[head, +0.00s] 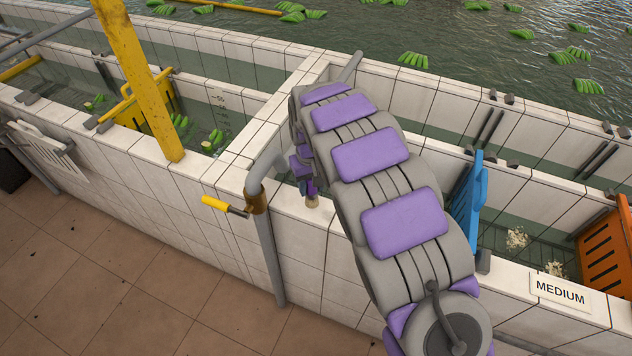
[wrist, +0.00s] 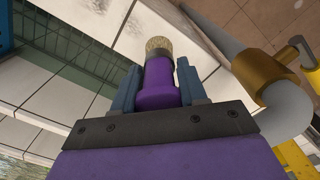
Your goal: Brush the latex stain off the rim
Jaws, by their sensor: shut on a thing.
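My gripper (head: 306,187) is shut on a brush with a purple handle (wrist: 157,88) and short pale bristles (wrist: 158,46). In the wrist view, the blue-grey fingers close on the handle from both sides, and the bristles point away from me. In the head view, the bristles (head: 312,202) point down at the white tiled rim (head: 340,216) of the tank, close to its front edge. I cannot tell whether they touch it. No latex stain can be made out. My arm hides part of the rim to the right.
A grey pipe (head: 267,225) with a brass valve and yellow handle (head: 215,203) stands just left of the gripper. A blue crate (head: 468,205), an orange crate (head: 606,255) and a MEDIUM sign (head: 560,291) are right. A yellow post (head: 140,80) rises left.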

